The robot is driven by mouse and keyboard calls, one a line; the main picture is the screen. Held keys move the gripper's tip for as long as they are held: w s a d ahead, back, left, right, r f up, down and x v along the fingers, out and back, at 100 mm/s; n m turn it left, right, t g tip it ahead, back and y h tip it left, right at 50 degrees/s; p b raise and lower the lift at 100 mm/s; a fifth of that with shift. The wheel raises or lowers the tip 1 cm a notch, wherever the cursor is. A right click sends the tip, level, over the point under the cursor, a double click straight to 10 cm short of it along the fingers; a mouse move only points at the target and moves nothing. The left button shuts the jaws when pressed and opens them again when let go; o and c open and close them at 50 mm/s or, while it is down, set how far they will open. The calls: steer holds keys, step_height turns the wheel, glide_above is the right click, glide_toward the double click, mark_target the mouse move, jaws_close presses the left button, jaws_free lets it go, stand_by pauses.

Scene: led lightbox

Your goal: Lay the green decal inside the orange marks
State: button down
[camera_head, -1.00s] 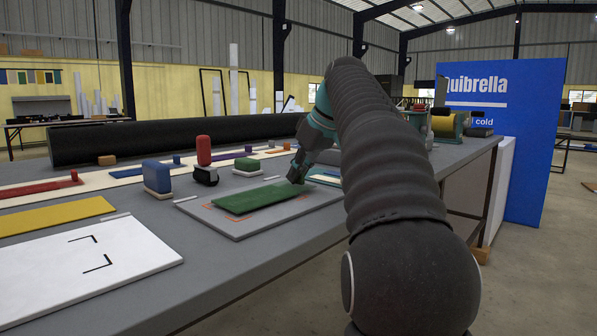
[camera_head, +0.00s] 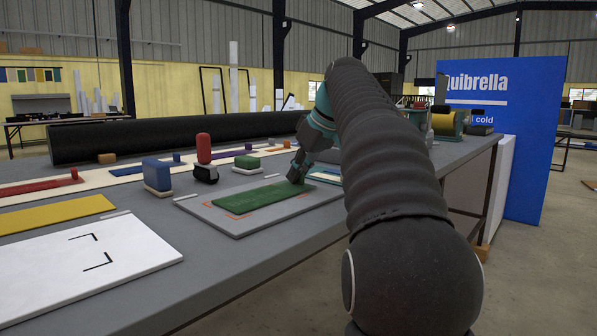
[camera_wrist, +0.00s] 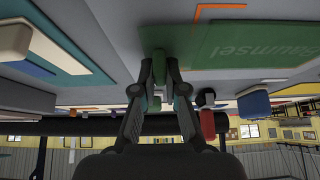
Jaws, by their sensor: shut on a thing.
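The green decal (camera_head: 260,196) is a long strip over the grey board (camera_head: 236,234). Orange corner marks (camera_head: 238,216) show along its near edge and left end. In the wrist view, the decal (camera_wrist: 255,42) bears pale lettering, and one orange mark (camera_wrist: 205,8) shows clear of its edge. My gripper (camera_head: 297,180) is at the decal's right end. In the wrist view, my gripper (camera_wrist: 162,75) is shut on the green tab at that end. I cannot tell whether the decal lies flat on the board or just above it. The arm hides part of the board's right side.
A white board with black marks (camera_head: 120,240) and a yellow strip (camera_head: 55,214) lie to the left. A blue block (camera_head: 157,175), a red block (camera_head: 204,148) and a green-topped block (camera_head: 247,164) stand behind the board. A long black roll (camera_head: 170,138) lies at the back.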

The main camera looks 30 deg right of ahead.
steer(key=shift+f, duration=0.1)
steer(key=c, duration=1.2)
jaws_free()
steer(key=shift+o, duration=0.2)
steer(key=v, duration=1.2)
steer(key=shift+s, duration=0.1)
